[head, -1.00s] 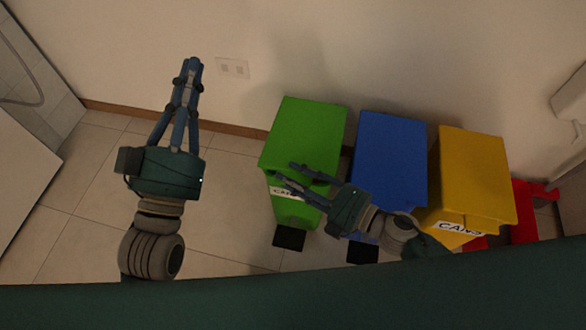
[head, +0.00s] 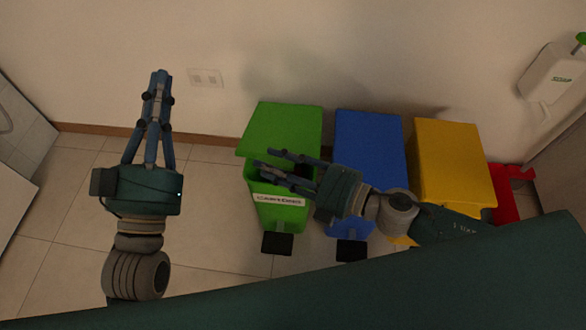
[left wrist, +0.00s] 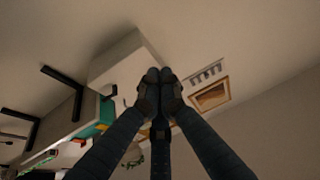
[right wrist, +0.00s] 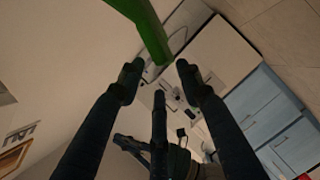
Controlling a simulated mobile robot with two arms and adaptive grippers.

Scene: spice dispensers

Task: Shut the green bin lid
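The green bin (head: 277,213) stands against the wall at the left end of a row of bins. Its lid (head: 284,127) is partly raised, with a dark gap under its front edge. My right gripper (head: 264,158) is at that front edge, fingers pointing left across the gap. Its fingers are apart and empty in the right wrist view. A green strip there, seemingly the lid's edge (right wrist: 146,28), lies beyond the fingertips; I cannot tell whether they touch. My left gripper (head: 161,74) is shut and empty, raised left of the bin.
A blue bin (head: 369,148) and a yellow bin (head: 453,165) stand to the right, partly behind my right arm. A red object (head: 511,185) is beyond them. A black pedal (head: 277,243) juts out before the green bin. Tiled floor (head: 207,225) is clear to the left.

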